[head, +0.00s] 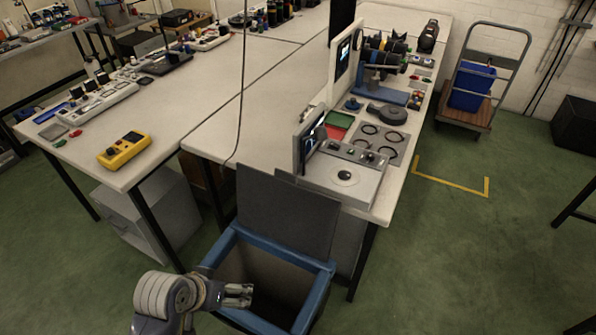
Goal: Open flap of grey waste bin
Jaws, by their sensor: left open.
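The waste bin (318,299) stands at the bottom middle, in front of the workbench end. It has a blue rim and an open top with a dark inside. Its dark grey flap (283,217) stands up steeply at the back of the opening, close to the bench edge. My left gripper (250,294) is open and empty, over the near left part of the bin's opening. I cannot tell its exact height above the rim. It is apart from the raised flap. My right gripper is not in view.
The workbench (225,90) lies behind the bin, with a yellow meter (124,150) and a grey device with a screen (343,178) near its edge. A cable hangs over it. A trolley with a blue crate (471,88) stands at the back right.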

